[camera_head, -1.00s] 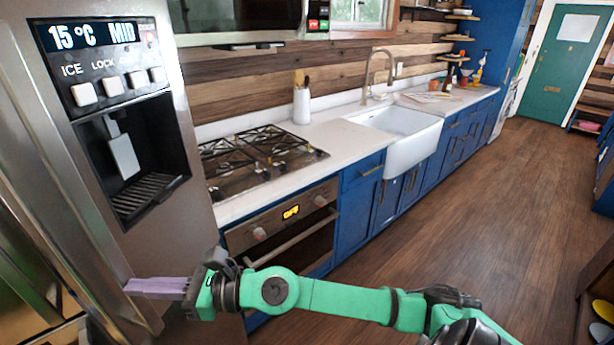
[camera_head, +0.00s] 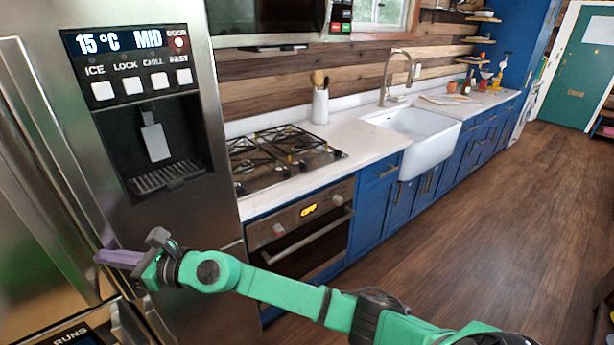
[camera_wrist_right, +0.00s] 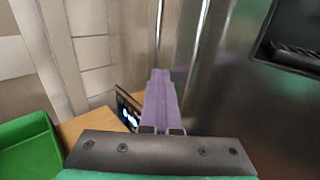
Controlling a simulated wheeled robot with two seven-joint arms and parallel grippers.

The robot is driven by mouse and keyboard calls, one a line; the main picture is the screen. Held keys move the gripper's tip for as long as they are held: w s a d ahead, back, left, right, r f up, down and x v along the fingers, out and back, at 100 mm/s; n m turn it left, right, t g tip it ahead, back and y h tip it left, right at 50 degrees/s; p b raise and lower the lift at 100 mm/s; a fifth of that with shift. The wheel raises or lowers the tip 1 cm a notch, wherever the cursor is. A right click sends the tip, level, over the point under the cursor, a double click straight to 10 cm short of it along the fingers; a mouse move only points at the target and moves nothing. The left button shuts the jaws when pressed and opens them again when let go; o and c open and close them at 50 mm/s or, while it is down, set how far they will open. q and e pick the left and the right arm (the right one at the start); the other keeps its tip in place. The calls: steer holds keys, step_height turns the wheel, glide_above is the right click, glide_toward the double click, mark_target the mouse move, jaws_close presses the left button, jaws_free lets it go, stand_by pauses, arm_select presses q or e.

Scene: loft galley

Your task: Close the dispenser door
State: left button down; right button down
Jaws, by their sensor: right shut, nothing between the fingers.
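The dispenser door (camera_head: 222,190) is a tall steel fridge door in the head view's left part. It carries a lit panel reading 15 °C MID and a dark dispenser recess (camera_head: 150,145). I cannot tell how far it stands open. My right gripper (camera_head: 98,257) has purple fingers, shut and empty, reaching left across the lower door by the tall vertical bars. In the right wrist view the shut fingers (camera_wrist_right: 160,90) point at the steel bars, with the dispenser door (camera_wrist_right: 235,100) on their right. Whether they touch the steel is unclear. My left gripper is not in view.
A counter (camera_head: 345,138) with a hob (camera_head: 280,158) and a white sink (camera_head: 425,150) runs right of the fridge. Below is an oven (camera_head: 305,235). The wooden floor (camera_head: 480,220) is clear. The wrist view shows a green bin (camera_wrist_right: 25,155) at the lower left.

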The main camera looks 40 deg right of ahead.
steer(key=shift+w+a+b, duration=0.3)
steer(key=shift+w+b, duration=0.1)
steer(key=shift+w, duration=0.25)
steer(key=shift+w+a+b, duration=0.25)
steer(key=shift+w+b, duration=0.1)
steer(key=shift+w, duration=0.25)
steer(key=shift+w+a+b, duration=0.3)
steer(key=shift+w+b, duration=0.1)
steer(key=shift+w, duration=0.25)
